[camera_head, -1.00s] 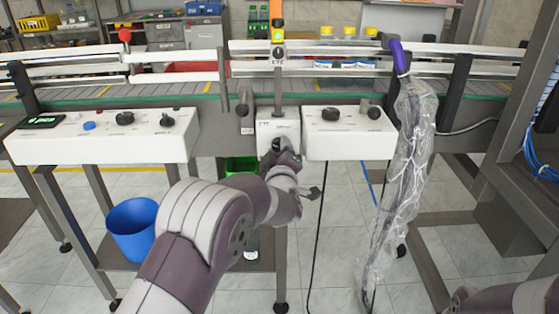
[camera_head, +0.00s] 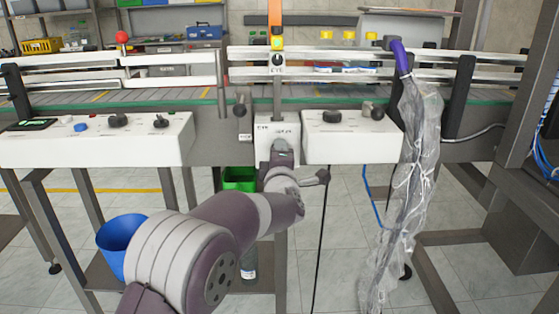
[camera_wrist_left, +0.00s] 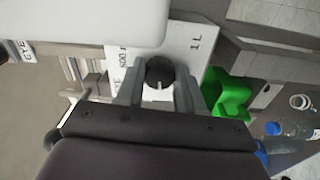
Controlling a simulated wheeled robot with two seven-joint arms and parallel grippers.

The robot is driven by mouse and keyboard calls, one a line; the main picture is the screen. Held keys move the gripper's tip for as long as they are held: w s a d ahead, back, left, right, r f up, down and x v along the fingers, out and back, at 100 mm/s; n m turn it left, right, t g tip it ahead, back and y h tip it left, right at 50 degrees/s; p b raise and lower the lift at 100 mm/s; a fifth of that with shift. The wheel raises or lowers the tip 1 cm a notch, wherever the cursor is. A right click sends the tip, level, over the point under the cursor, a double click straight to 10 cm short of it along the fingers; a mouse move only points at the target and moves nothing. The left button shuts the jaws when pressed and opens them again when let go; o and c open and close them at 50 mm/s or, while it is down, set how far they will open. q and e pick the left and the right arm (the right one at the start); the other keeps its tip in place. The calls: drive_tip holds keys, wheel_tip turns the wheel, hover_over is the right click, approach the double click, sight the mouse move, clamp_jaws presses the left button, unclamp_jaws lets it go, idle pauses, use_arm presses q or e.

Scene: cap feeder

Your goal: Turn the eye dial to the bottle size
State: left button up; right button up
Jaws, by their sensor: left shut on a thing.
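The eye dial is a round black knob (camera_wrist_left: 160,72) with a pale pointer line, on a white panel (camera_wrist_left: 196,48) marked "500 m…" and "1 L". The pointer line faces the bottom of the left wrist picture, toward my gripper. My left gripper (camera_wrist_left: 160,82) has one finger on each side of the knob and is shut on it. In the head view my left gripper (camera_head: 282,152) is at the small white eye panel (camera_head: 265,127) and hides the dial. My right gripper is out of view.
White control boxes with black knobs flank the eye panel, at left (camera_head: 60,148) and right (camera_head: 350,146). A plastic-wrapped hose (camera_head: 410,180) hangs at right. A green bin (camera_head: 238,180) and a blue bucket (camera_head: 118,245) stand below. Clear bottles (camera_wrist_left: 290,132) show at the wrist view's right.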

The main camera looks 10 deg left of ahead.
use_arm(q)
drive_tip(key=shift+f, duration=0.1)
idle(0.3)
drive_tip(key=o, duration=1)
drive_tip(key=shift+o, duration=0.2)
drive_tip(key=p+v, duration=0.2)
drive_tip(key=v, duration=1)
drive_tip(key=shift+s, duration=0.4)
